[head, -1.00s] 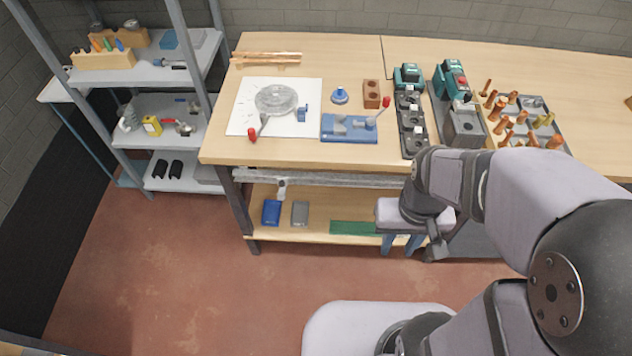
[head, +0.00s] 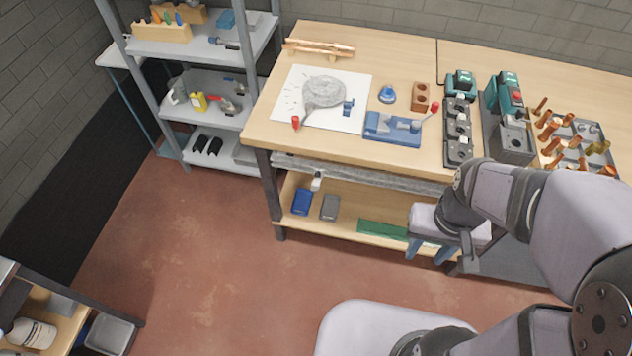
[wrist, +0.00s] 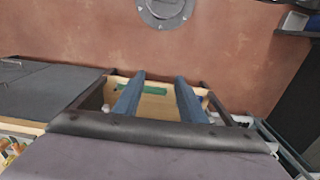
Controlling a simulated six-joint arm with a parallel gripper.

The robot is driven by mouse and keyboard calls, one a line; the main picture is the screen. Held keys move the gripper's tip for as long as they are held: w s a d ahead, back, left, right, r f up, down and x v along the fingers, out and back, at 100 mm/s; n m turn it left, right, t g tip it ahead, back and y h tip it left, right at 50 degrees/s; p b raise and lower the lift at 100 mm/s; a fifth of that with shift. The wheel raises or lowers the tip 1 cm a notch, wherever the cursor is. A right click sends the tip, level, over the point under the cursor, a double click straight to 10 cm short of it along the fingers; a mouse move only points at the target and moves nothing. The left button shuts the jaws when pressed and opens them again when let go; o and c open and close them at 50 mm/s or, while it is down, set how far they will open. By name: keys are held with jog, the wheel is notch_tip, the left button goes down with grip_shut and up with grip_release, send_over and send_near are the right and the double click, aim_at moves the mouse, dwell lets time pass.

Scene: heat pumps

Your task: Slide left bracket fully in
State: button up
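I cannot make out any part that is clearly the left bracket in either view. My gripper (head: 440,247) hangs in front of the workbench (head: 300,137), below its top. It is empty, and its two blue fingers stand apart. The wrist view shows the open fingers (wrist: 160,85) too, with the bench's lower shelf and a green board behind them.
The bench top carries a blue fixture (head: 392,128), a white sheet (head: 285,110), a black rack (head: 452,150) and a tray of copper fittings (head: 588,130). A grey shelf unit (head: 200,60) stands left. Another unit (head: 80,308) is at lower left. Floor between is clear.

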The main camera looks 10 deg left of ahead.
jog(key=w+a+f+n+t+y+b, duration=0.15)
jog(key=w+a+f+t+b, duration=0.25)
jog(key=w+a+f+b, duration=0.6)
jog(key=t+b, duration=0.9)
jog(key=b, duration=1)
send_near(315, 188)
jog(key=w+d, duration=0.2)
jog(key=w, duration=0.3)
jog(key=s+a+f+m+t+h+b, duration=0.25)
jog(key=f+t+b, duration=0.2)
jog(key=b, duration=0.45)
jog(key=shift+n+y, duration=0.5)
jog(key=shift+w+a+r, duration=0.15)
jog(key=shift+w, duration=1.6)
jog(key=shift+w+a+r, duration=0.1)
jog(key=shift+w+a, duration=0.05)
jog(key=shift+w, duration=1.6)
grip_shut()
